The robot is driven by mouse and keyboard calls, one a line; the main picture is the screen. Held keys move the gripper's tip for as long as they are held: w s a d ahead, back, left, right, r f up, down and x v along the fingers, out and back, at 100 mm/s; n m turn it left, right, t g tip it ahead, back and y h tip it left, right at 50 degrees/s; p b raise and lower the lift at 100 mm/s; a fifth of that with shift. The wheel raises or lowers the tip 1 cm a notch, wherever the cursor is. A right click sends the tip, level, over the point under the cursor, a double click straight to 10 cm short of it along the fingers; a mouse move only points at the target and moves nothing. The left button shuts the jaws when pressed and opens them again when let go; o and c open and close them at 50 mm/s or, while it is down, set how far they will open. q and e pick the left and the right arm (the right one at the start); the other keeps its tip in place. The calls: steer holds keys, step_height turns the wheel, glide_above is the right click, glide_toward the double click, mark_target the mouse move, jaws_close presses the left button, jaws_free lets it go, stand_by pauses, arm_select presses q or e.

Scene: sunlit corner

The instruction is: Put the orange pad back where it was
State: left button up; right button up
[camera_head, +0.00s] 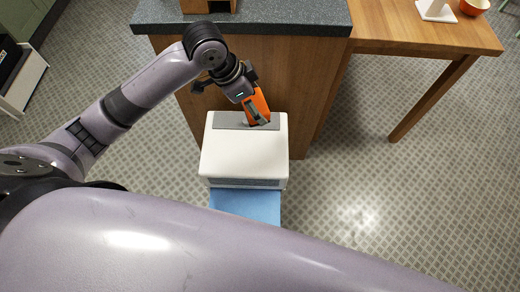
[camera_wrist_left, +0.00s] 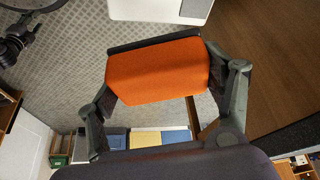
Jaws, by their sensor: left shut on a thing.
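The orange pad (camera_head: 256,105) is held in my left gripper (camera_head: 260,117), over the back edge of the white box. In the left wrist view the flat orange pad (camera_wrist_left: 157,70) fills the space between the two dark fingers of the left gripper (camera_wrist_left: 165,85), which touch its sides. The white box (camera_head: 243,152) has a grey strip along its back top edge, partly covered by the gripper. Its corner also shows at the top of the wrist view (camera_wrist_left: 145,8). I cannot tell whether the pad touches the box. My right gripper is not in view.
A wooden cabinet with a dark speckled top (camera_head: 290,14) stands right behind the box. A blue surface (camera_head: 245,205) lies in front of the box. A wooden table (camera_head: 430,32) with an orange bowl (camera_head: 474,6) is at the right. The patterned floor (camera_head: 370,190) is clear at the right.

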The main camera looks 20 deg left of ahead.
arm_select(q)
steer(key=m, duration=0.1)
steer(key=f, duration=0.1)
steer(key=f+m+g, duration=0.1)
steer(key=shift+s+d+m, duration=0.3)
steer(key=shift+d, duration=0.05)
steer(key=shift+d+f+m+h, duration=0.15)
steer(key=shift+f+m+h, duration=0.15)
steer(key=shift+f+m, duration=0.15)
steer(key=shift+d+f, duration=0.1)
steer(key=shift+f, duration=0.2)
steer(key=shift+m+g, duration=0.25)
steer(key=shift+g, duration=0.05)
step_height(320, 180, down, 15)
steer(key=shift+r+b, duration=0.1)
steer(key=shift+b, duration=0.45)
steer(key=shift+f, duration=0.6)
steer(key=shift+f+b, duration=0.3)
steer(key=shift+f, duration=1.65)
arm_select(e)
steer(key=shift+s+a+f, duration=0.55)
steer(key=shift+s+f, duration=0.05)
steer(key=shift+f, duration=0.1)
